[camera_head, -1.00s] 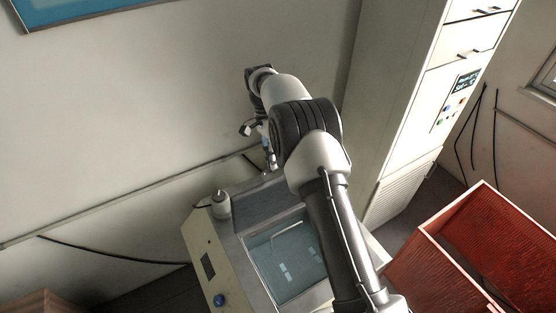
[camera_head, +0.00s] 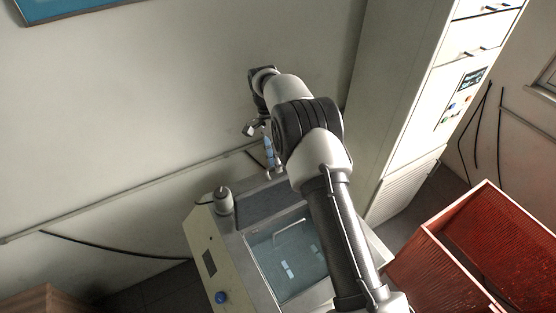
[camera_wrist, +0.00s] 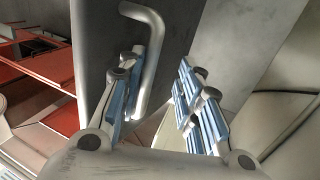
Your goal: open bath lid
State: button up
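The bath (camera_head: 222,262) is a pale cabinet with a blue knob on its front, low in the head view. Its basin (camera_head: 285,260) shows bluish inside, with small pale pieces in it. A dark grey panel (camera_head: 262,203), apparently the lid, is at the basin's back edge; its angle is hard to tell. In the wrist view a dark panel (camera_wrist: 100,35) carries a bent grey bar handle (camera_wrist: 155,55). My gripper (camera_wrist: 165,105) is open, its blue-padded fingers wide apart. The handle is close to the left finger, partly behind it; contact cannot be told. The gripper also shows behind the bath (camera_head: 268,148).
A red open crate (camera_head: 440,245) stands right of the bath. A tall pale cabinet (camera_head: 400,110) stands behind on the right. The wall (camera_head: 150,120) is close behind my gripper. A small grey cylinder (camera_head: 223,201) stands on the bath's back left corner.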

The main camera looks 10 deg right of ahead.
jog(key=v, duration=0.7)
jog(key=shift+s+r, duration=0.2)
jog(key=shift+r, duration=0.15)
jog(key=s+d+r+n+t+b, duration=0.2)
jog(key=s+r+n+b, duration=0.2)
jog(key=s+b, duration=0.3)
jog(key=s+d+r+n+t+b, duration=0.1)
jog(key=s+r+n+t+b, duration=0.15)
jog(key=s+r+b, duration=0.4)
jog(key=s+d+f+n+t+b, duration=0.1)
jog(key=s+f+n+t+b, duration=0.1)
jog(key=s+f, duration=0.6)
jog(key=s+d+f+n+t+y+b, duration=0.1)
jog(key=s+f+n+b, duration=0.4)
jog(key=s, duration=1.1)
notch_tip(320, 180, down, 5)
jog(key=shift+s+r+t+b, duration=0.2)
jog(key=shift+s+t+b, duration=0.15)
jog(key=shift+b, duration=0.65)
